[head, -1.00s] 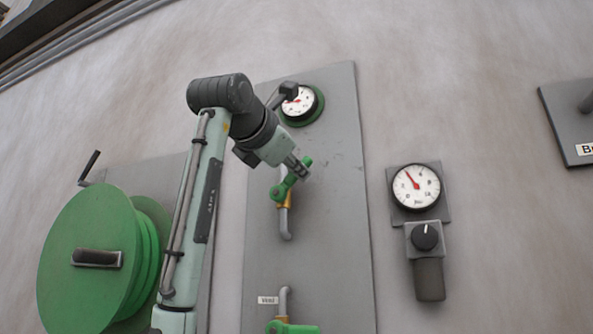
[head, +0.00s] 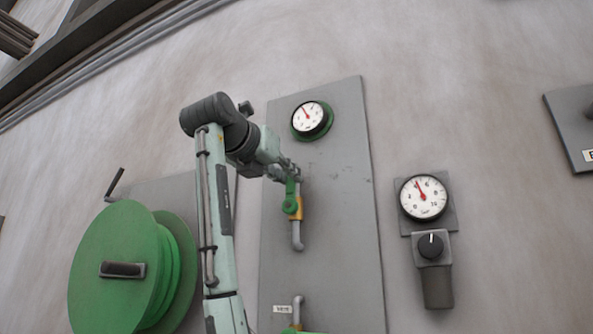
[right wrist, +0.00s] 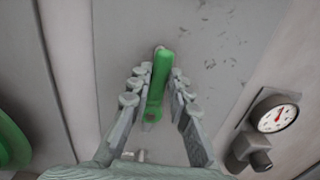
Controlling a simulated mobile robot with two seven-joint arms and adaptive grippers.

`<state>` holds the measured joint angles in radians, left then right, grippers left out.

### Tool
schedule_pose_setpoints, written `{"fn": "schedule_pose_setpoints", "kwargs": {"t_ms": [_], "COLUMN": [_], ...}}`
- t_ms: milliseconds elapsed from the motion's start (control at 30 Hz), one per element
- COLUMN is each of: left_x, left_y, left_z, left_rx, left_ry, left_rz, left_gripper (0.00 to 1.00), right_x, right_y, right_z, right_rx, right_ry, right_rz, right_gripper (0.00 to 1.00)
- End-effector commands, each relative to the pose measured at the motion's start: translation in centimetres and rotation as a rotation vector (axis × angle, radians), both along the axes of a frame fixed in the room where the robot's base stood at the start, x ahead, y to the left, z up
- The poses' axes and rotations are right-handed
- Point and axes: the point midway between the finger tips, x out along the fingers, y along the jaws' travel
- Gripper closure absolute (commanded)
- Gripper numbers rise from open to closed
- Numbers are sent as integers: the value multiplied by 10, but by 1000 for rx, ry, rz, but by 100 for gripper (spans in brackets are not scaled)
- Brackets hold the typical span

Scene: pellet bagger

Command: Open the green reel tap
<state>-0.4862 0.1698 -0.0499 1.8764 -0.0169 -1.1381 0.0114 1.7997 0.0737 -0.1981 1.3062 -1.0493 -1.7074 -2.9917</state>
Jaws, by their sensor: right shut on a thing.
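The upper tap (head: 296,210) on the grey wall panel has a green lever, a brass-coloured body and a grey pipe below it. Its green lever (head: 290,188) points about straight up, roughly in line with the pipe. My right gripper (head: 291,176) is shut on this lever near its upper end, with the arm coming from the left. In the right wrist view the green lever (right wrist: 157,85) lies between the two fingers of my right gripper (right wrist: 160,75). My left gripper is not in view.
A green hose reel (head: 115,265) with a crank stands at the left. A green-rimmed gauge (head: 309,119) sits above the tap. A second gauge (head: 424,198) with a black knob is at the right. A lower tap's pipe (head: 298,308) is cut off at the bottom, beside a small label.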

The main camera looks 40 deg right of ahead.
Motion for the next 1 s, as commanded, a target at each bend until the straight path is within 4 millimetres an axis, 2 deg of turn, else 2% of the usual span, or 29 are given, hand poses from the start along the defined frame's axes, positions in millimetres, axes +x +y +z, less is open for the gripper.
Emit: {"fn": "schedule_pose_setpoints", "kwargs": {"t_ms": [167, 633, 667, 800, 1000], "left_x": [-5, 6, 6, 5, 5], "left_y": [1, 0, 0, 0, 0], "left_z": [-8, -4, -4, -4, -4], "left_rx": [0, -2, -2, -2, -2], "left_ry": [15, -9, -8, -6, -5], "left_rz": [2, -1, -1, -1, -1], "left_gripper": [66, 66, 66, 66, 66], "right_x": [9, 12, 12, 12, 11], "right_y": [1, 1, 1, 1, 1], "right_z": [-1, -2, -2, -2, -1], "right_rx": [-12, -16, -16, -16, -18], "right_ry": [39, 51, 51, 50, 48], "right_rz": [-3, -2, -2, -2, -1], "right_gripper": [100, 100, 79, 62, 60]}}
